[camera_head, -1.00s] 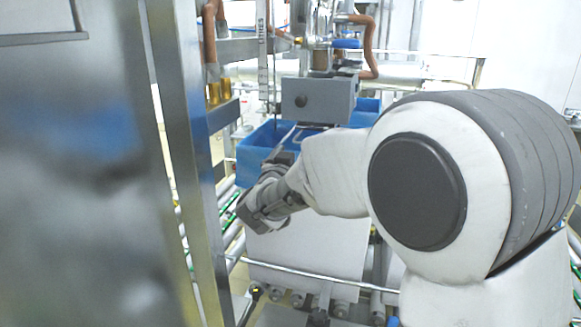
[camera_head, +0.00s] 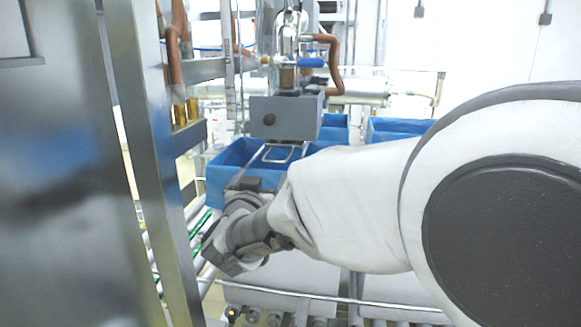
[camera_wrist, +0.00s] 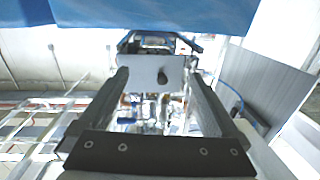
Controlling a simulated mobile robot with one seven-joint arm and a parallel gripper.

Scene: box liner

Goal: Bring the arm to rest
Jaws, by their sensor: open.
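My gripper (camera_wrist: 157,76) is open in the wrist view, its two long fingers apart with nothing held between them. A grey block with a dark round knob (camera_wrist: 163,77) shows beyond the gap between the fingers. In the head view my arm reaches in from the right, and the wrist is bent in front of a blue box (camera_head: 230,162). The fingers are thin and hard to make out there, close to the box's near side. A blue surface (camera_wrist: 180,12) spans the top of the wrist view.
A grey machine block (camera_head: 290,118) hangs above the blue box. A metal post (camera_head: 160,170) and a large steel panel (camera_head: 60,180) stand at left. More blue boxes (camera_head: 395,130) sit behind. Conveyor rollers (camera_head: 205,250) run below.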

